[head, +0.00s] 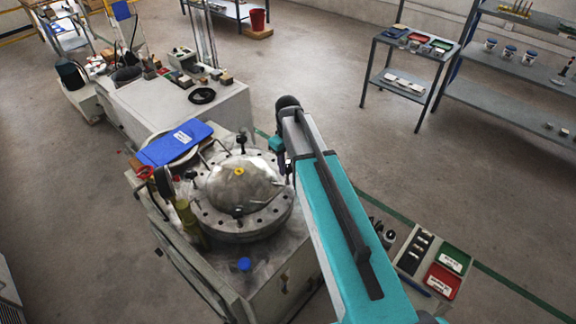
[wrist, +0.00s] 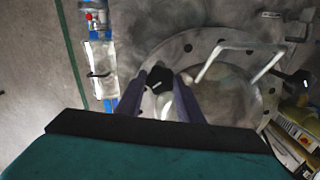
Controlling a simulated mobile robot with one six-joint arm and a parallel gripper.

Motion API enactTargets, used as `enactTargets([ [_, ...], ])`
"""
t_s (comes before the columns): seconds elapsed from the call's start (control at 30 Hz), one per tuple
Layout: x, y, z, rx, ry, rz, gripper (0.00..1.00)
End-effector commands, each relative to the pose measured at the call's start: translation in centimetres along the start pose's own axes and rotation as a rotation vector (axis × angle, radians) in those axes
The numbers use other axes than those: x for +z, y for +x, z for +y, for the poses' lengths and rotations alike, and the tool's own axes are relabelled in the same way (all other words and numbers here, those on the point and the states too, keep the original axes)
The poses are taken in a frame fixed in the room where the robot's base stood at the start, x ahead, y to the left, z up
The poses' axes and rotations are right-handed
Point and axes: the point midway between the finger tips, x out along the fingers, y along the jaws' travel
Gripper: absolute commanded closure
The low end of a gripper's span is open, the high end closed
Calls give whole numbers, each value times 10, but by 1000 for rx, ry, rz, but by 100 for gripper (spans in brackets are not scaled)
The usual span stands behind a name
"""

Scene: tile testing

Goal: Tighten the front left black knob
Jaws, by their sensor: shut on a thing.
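A round metal test vessel (head: 211,221) with a flanged rim and a domed lid (head: 222,186) stands on a bench in the head view. Black knobs show on its rim at the back (head: 241,140), the left (head: 190,174) and the front (head: 238,212). In the wrist view, my gripper (wrist: 160,92) is at the vessel's rim with a finger on each side of a black knob (wrist: 158,77), shut on it. My arm hides the gripper and the held knob in the head view, so I cannot tell which knob it is.
A blue folder (head: 175,143) lies at the vessel's back left. Bent metal rods (wrist: 240,46) rise near the held knob. A yellow-green cylinder (head: 188,220) stands at the left. Red (head: 443,281) and green trays lie at right.

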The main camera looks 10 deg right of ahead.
Motion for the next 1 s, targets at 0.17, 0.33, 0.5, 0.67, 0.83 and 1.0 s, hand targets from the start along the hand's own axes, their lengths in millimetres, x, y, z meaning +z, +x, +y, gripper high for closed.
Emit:
enactTargets([
  [0.17,0,2,0,0,125,0,89],
  [0.33,0,2,0,0,276,1,89],
  [0.5,0,1,0,0,434,1,89],
  [0.67,0,1,0,0,583,0,89],
  [0.83,0,1,1,0,742,1,89],
  [1.0,0,1,1,0,900,1,89],
])
